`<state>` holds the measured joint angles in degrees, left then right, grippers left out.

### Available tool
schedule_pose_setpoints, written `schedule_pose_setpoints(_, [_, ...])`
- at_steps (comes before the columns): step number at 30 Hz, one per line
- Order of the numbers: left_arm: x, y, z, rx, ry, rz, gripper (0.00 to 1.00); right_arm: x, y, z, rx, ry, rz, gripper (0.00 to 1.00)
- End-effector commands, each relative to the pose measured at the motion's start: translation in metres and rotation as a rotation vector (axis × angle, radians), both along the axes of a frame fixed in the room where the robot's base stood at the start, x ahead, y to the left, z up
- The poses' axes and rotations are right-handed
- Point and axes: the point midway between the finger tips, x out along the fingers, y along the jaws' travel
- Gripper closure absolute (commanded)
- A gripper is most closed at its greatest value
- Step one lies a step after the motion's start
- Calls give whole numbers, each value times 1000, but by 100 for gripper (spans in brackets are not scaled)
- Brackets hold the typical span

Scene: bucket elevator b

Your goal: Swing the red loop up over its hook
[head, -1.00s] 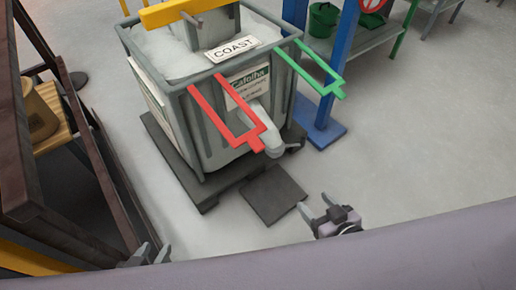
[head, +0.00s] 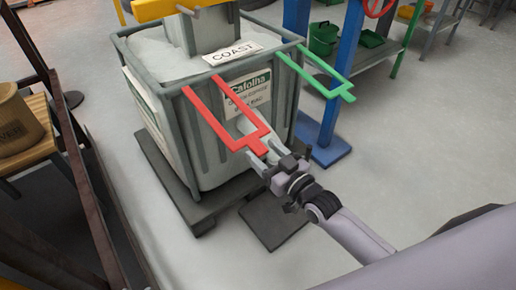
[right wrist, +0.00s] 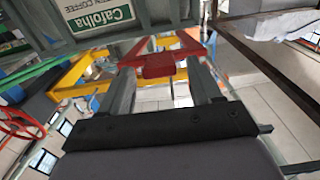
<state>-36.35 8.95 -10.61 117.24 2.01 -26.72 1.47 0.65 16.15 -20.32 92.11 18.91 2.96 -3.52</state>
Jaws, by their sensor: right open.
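The red loop (head: 229,118), a flat U-shaped bar with a short end tab, hangs out from the near rim of the grey bin (head: 196,160) and slopes down toward me. My right gripper (head: 266,158) is open at the tab end of the loop. In the right wrist view the red tab (right wrist: 158,66) lies between the two spread fingers; I cannot tell whether they touch it. I cannot make out the red loop's hook for certain. My left gripper is not in view.
A green loop (head: 318,76) sticks out from the bin's right side, near a blue post (head: 329,100). A yellow bar (head: 165,9) crosses above the bin. Dark rails and a table with a tan bucket (head: 14,124) stand at left.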

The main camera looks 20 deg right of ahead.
Motion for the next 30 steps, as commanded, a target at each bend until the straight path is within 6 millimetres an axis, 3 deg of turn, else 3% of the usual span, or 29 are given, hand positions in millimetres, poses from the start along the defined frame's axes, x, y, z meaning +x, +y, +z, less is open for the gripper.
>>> schedule_pose_setpoints(7, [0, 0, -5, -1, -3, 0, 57, 23, 9, -1, -1, 0, 1, 36])
schedule_pose_setpoints(18, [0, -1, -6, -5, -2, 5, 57, 28, 11, 0, 0, 1, 1, 36])
schedule_pose_setpoints(20, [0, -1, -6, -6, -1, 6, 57, 28, 11, 0, 0, 1, 1, 52])
schedule_pose_setpoints(24, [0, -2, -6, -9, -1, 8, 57, 27, 10, 0, 0, 1, 1, 98])
schedule_pose_setpoints(30, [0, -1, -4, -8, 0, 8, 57, 28, 10, 2, -2, 5, 1, 100])
